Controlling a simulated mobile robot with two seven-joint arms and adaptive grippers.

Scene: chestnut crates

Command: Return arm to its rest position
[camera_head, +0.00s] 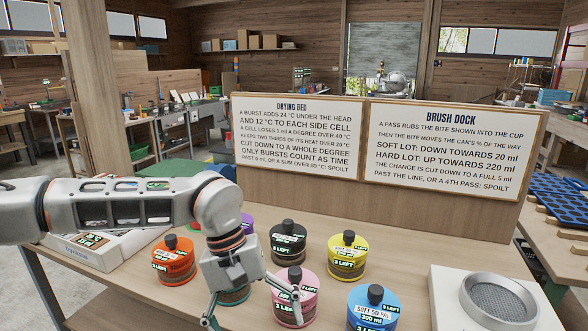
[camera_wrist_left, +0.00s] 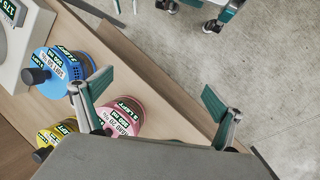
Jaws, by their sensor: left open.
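My left arm comes in from the left in the head view, its elbow and wrist over the table (camera_head: 130,290). My left gripper (camera_head: 254,309) points down among the cans, open. In the head view it partly hides a teal-banded can (camera_head: 236,297). The pink can (camera_head: 294,312) stands just right of it, close to one finger; contact cannot be told.
Orange (camera_head: 173,263), black (camera_head: 287,246), yellow (camera_head: 346,260) and blue (camera_head: 374,312) cans stand nearby; a purple one is mostly hidden. A white device with a round mesh plate (camera_head: 497,299) is at right, a white box (camera_head: 85,247) at left. A sign panel (camera_head: 370,207) stands behind.

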